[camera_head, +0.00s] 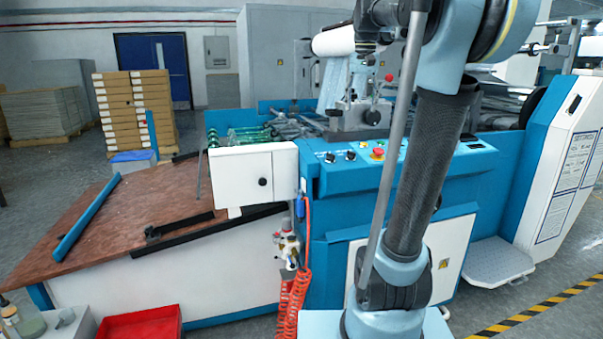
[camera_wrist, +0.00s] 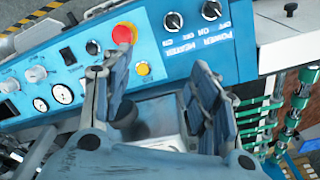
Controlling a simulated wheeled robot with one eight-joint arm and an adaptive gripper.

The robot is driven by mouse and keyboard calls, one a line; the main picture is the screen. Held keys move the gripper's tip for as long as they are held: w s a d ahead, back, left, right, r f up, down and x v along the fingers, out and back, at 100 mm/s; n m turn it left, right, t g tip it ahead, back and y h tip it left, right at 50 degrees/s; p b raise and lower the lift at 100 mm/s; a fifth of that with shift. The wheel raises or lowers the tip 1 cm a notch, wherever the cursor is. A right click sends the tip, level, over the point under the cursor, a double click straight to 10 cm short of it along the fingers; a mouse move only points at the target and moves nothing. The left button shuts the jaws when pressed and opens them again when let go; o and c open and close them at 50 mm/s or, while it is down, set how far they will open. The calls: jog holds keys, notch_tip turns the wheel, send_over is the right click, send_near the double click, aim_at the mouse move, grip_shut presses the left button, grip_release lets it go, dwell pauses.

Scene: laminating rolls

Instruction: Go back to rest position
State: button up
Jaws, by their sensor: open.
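My gripper (camera_wrist: 163,70) shows in the wrist view with its two jointed fingers spread wide and nothing between them. In that view it hangs over the edge of the machine's blue control panel (camera_wrist: 200,60); whether it touches anything there cannot be told. In the head view my arm rises in front of the laminating machine (camera_head: 335,200) and bends left at the top. The dark end of the arm is near the white roll (camera_head: 333,41), and the finger opening cannot be made out there.
The panel carries a red emergency button (camera_wrist: 124,33), a yellow button (camera_wrist: 143,69) and black knobs (camera_wrist: 172,22). A brown table (camera_head: 120,215) with a blue bar (camera_head: 87,217) is at left. Stacked boxes (camera_head: 135,110) stand behind. A red bin (camera_head: 140,324) sits front left.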

jog(key=s+f+n, duration=0.1)
jog(key=s+f, duration=0.7)
jog(key=f, duration=0.4)
jog(key=s+f+n, duration=0.1)
jog(key=s+f, duration=0.8)
jog(key=f, duration=0.3)
jog(key=s+f+n+t, duration=0.1)
jog(key=s+f, duration=0.8)
jog(key=f, duration=0.3)
jog(key=shift+s+f, duration=0.25)
jog(key=shift+a, duration=0.1)
jog(key=shift+w+f, duration=0.2)
jog(key=shift+w, duration=0.25)
jog(key=shift+c, duration=0.6)
